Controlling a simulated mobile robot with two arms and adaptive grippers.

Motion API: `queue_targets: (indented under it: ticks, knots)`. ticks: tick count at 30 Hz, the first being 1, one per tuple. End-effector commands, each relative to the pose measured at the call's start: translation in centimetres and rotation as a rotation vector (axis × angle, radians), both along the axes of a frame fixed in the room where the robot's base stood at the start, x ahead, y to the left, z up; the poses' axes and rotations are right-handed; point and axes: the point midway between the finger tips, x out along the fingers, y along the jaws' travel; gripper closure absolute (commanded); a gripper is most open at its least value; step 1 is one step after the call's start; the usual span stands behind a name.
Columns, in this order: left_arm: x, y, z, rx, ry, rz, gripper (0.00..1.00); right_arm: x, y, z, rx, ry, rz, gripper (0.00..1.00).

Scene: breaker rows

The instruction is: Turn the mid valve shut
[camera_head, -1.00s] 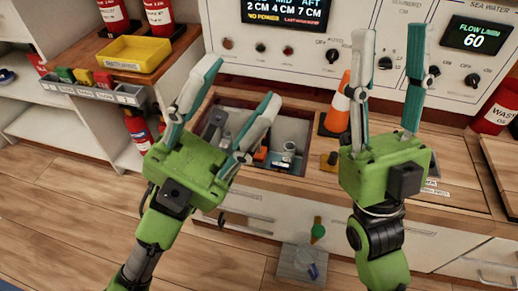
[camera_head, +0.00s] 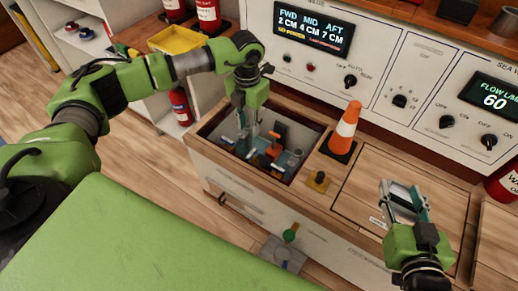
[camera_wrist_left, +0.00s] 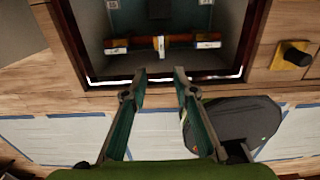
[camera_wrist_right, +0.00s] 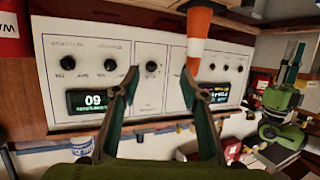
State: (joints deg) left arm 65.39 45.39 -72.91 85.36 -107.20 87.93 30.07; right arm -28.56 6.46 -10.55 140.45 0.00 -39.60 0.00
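The open bilge well (camera_head: 212,127) in the wooden counter holds pipework with blue and orange parts (camera_head: 274,142). In the left wrist view the well's rim (camera_wrist_left: 150,83) frames a brown pipe (camera_wrist_left: 183,41) with white labels and a small orange-and-white piece (camera_wrist_left: 161,46) at its middle. I cannot read which valve is the mid one. My left gripper (camera_head: 248,142) reaches down at the well, partly hiding its contents; its fingers (camera_wrist_left: 160,72) are apart and empty. My right gripper (camera_head: 406,198) is open and empty over the closed hatch boards at the right.
An orange-and-white cone (camera_head: 345,130) and a yellow block with a black knob (camera_head: 318,180) stand right of the well. The panel behind has a display (camera_head: 313,28) reading FWD 2, MID 4, AFT 7 CM. A yellow tray (camera_head: 178,40) sits at upper left.

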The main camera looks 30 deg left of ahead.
Motion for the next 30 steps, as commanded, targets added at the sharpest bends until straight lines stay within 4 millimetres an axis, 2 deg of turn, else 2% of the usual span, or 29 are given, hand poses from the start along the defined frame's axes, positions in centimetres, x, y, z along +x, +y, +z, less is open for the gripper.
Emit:
queue_targets:
  ticks: [5,15,24,30]
  knots:
    - [-0.1,-0.1,-2.2,-0.002,0.003,-0.002,0.74,0.9,0.5,2.0,0.025,-0.106,0.008,0.60]
    - [-0.1,-0.3,-7.0,-0.005,0.003,-0.004,0.74,1.7,1.7,8.9,0.107,-0.424,0.027,0.60]
    - [-0.1,-0.3,-10.9,-0.006,0.002,-0.005,0.74,0.3,2.1,14.8,0.181,-0.700,0.042,0.60]
    - [-0.1,-0.3,-12.7,-0.007,0.001,-0.004,0.74,-1.2,2.1,17.7,0.223,-0.847,0.049,0.60]
